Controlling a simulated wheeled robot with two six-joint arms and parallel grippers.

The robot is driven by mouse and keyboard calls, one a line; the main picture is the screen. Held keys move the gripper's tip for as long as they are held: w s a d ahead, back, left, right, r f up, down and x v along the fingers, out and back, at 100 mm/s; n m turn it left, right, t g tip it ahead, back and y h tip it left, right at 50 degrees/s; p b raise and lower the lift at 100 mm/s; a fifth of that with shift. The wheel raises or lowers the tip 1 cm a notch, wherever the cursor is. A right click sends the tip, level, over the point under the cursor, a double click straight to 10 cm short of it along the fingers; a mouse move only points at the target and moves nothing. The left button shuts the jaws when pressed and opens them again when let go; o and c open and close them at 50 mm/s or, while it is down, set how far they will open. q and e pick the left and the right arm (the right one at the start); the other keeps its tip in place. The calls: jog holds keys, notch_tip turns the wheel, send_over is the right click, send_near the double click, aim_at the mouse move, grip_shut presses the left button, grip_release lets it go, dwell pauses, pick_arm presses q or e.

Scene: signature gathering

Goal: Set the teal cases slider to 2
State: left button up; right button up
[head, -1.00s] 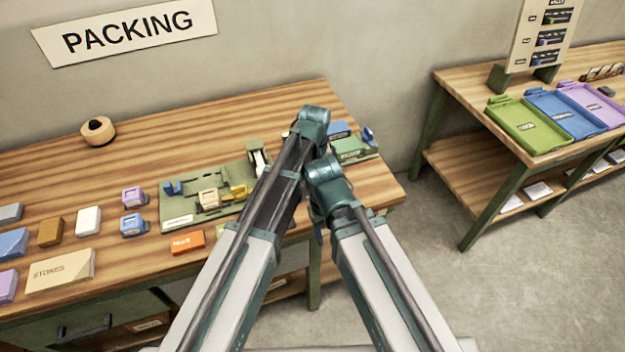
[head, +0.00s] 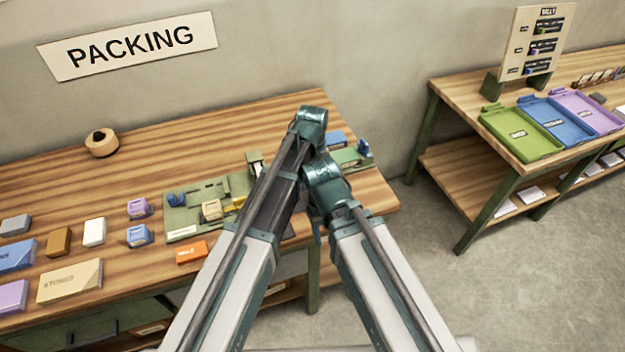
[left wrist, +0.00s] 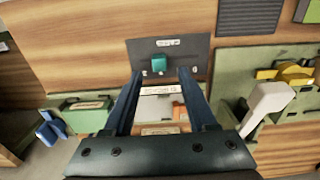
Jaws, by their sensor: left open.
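The teal slider knob (left wrist: 159,63) stands on a dark panel (left wrist: 200,52) in the left wrist view, between small marks at the panel's left and right. The knob sits left of the panel's middle. The marks are too small to read surely. My left gripper (left wrist: 160,74) is open, its two dark fingers pointing toward the panel on either side of the knob. Nothing is between the fingers but the view of the knob, and I cannot tell how far above it they are. In the head view my arms hide the left gripper. My right gripper does not show.
A green tray (head: 176,222) with several parts lies left of my arms on the wooden table (head: 230,120). An orange box (head: 191,252) lies in front of it. In the left wrist view a white lever (left wrist: 266,105) stands right of the fingers. A second table with trays (head: 520,135) stands right.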

pick_arm(q)
notch_tip(320, 180, up, 9)
jog(key=p, duration=0.7)
jog(key=shift+p, duration=0.4)
pick_arm(e)
notch_tip(320, 180, up, 9)
pick_arm(q)
jog(key=s+a+m, duration=0.2)
jog(key=s+a, duration=0.4)
jog(key=a, duration=0.4)
jog(key=s+a+m, duration=0.1)
jog(key=s+a, duration=0.5)
jog(key=a, duration=0.4)
jog(key=s+d+f+m+y+b, duration=0.1)
jog(key=s+d+f+m+b, duration=0.3)
jog(key=d, duration=0.7)
jog(key=shift+s+d+f+b, duration=0.15)
jog(key=shift+s+f+b, duration=0.7)
jog(key=shift+s+b, duration=0.15)
pick_arm(e)
jog(key=shift+f, duration=2.95)
